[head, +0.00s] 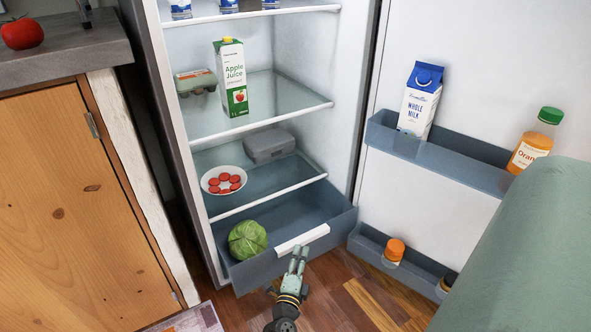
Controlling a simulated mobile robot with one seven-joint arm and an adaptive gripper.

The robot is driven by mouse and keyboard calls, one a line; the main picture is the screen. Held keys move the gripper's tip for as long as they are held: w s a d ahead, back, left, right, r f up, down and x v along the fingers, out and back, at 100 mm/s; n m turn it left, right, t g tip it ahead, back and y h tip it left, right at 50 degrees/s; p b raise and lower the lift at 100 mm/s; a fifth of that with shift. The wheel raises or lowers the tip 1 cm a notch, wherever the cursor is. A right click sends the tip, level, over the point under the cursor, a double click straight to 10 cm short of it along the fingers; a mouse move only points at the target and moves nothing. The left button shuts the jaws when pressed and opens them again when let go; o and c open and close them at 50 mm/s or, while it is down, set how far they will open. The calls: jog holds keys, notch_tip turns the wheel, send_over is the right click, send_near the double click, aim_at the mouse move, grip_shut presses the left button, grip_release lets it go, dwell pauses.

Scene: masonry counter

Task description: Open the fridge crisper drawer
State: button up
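The crisper drawer (335,231) is a blue-grey bin at the bottom of the open fridge. It stands partly out past the shelf fronts, and its inside shows from above. A green cabbage (247,240) lies in its left part. The drawer's white handle (302,239) runs along the top of its front.
The fridge door (400,185) stands open at right, with a milk carton (419,101) and orange bottle (534,141). Its lower bin (365,243) is close to the drawer's right corner. A wooden cabinet (70,200) stands at left. Wood floor (345,300) shows in front.

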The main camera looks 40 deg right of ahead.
jog(key=v, duration=0.8)
dwell(0.4)
